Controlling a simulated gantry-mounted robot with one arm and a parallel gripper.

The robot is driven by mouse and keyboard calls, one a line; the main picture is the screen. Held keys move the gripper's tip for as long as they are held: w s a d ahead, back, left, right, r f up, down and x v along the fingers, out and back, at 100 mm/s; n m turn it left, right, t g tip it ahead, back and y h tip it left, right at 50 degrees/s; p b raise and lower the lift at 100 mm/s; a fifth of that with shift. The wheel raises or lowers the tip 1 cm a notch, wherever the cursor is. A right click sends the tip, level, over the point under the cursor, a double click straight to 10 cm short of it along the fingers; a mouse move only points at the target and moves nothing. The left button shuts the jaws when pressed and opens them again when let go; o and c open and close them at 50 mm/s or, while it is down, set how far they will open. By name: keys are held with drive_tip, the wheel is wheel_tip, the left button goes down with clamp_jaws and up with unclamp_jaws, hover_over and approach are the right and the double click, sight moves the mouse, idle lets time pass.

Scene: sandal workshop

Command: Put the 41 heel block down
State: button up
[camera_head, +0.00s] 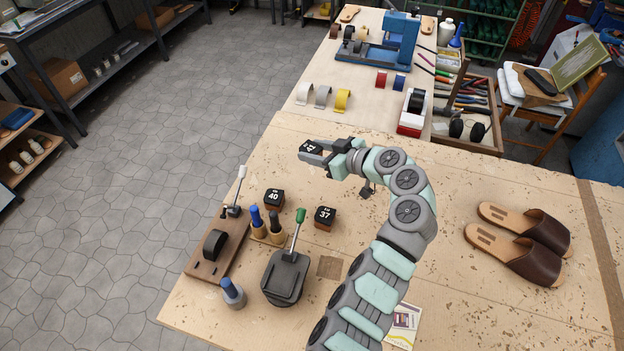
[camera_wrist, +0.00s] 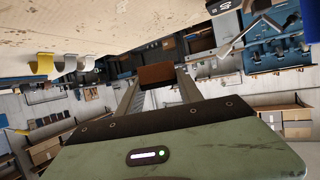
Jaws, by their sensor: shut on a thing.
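My gripper (camera_head: 314,152) is at the left edge of the wooden table (camera_head: 440,295) in the head view, fingers pointing left. It is shut on a dark-topped heel block (camera_head: 311,147) whose number is too small to read surely. In the wrist view the block's brown side (camera_wrist: 156,75) shows between the two fingers. How high the block is above the table is hard to tell. The 40 block (camera_head: 274,198) and the 37 block (camera_head: 325,217) stand apart on the table, nearer the head camera.
A tool with a black wheel (camera_head: 215,245), blue-topped and dark-topped pegs and a black base with a green-tipped lever (camera_head: 286,277) stand near the blocks. Brown sandals (camera_head: 522,240) lie at right. Bare tabletop lies between gripper and blocks.

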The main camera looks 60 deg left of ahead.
sight(315, 184)
wheel_tip(315, 184, down, 11)
drive_tip(key=shift+w+r, duration=0.1)
idle(0.3)
drive_tip(key=o, duration=1.4)
drive_tip(key=shift+r, duration=0.1)
drive_tip(key=v, duration=1.2)
drive_tip(key=shift+b, duration=0.4)
